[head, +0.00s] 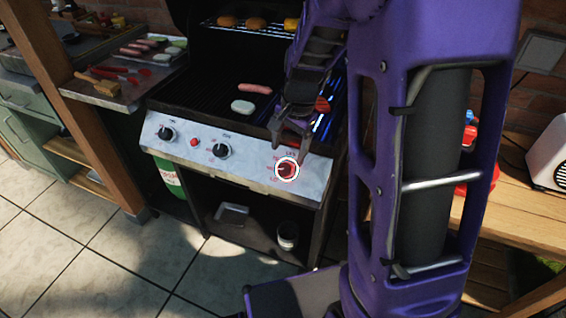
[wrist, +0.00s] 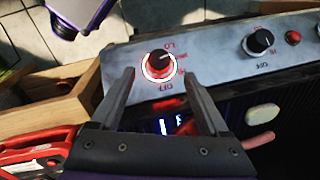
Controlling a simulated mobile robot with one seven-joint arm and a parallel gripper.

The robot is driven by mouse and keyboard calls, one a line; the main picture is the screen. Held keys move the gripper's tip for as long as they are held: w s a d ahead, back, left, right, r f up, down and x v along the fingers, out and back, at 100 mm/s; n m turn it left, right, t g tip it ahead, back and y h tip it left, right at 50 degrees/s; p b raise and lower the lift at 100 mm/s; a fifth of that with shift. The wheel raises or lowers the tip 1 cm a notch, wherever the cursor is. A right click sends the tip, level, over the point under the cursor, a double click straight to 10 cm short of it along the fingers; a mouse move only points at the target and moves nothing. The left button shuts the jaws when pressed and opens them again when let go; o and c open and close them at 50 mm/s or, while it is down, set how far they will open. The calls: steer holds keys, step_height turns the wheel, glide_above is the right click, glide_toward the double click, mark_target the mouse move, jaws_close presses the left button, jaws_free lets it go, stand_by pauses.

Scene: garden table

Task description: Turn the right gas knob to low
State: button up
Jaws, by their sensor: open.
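The right gas knob (head: 287,170) is on the right end of the grill's grey front panel (head: 242,171), with a bright ring around it. In the wrist view the knob (wrist: 158,64) is dark with a red tint, with LO and OFF marks around it. My gripper (head: 291,146) is open, just above and in front of the knob. In the wrist view the two fingers of my gripper (wrist: 157,84) point toward the knob, one to each side of it. I cannot tell whether they touch it. Nothing is held.
Two other knobs (head: 167,133) (head: 221,150) and a red button (head: 194,142) sit further left on the panel. A sausage (head: 255,88) and a white patty (head: 243,106) lie on the grate. A wooden side table (head: 500,210) is at the right.

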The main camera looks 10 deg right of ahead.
mark_target(283, 167)
steer(key=f, duration=0.4)
steer(key=f+b, duration=0.1)
steer(key=f, duration=0.1)
steer(key=shift+w+a+f, duration=0.15)
steer(key=shift+w+a, duration=0.15)
steer(key=shift+w, duration=0.1)
jaws_close()
steer(key=shift+p, duration=0.45)
steer(key=shift+a+r+n+g+h+p, duration=0.1)
steer(key=shift+r+n+g+h+p, duration=0.3)
steer(key=shift+p, duration=0.45)
steer(key=shift+a+f+n+h+p, duration=0.1)
steer(key=shift+n+h+p, duration=0.4)
steer(key=shift+p, duration=0.45)
steer(key=n+g+h+p, duration=0.2)
steer(key=n, duration=0.1)
steer(key=shift+w+a+f+n+h, duration=0.2)
steer(key=shift+f+n+h, duration=0.1)
steer(key=shift+h, duration=0.1)
steer(key=shift+p, duration=0.3)
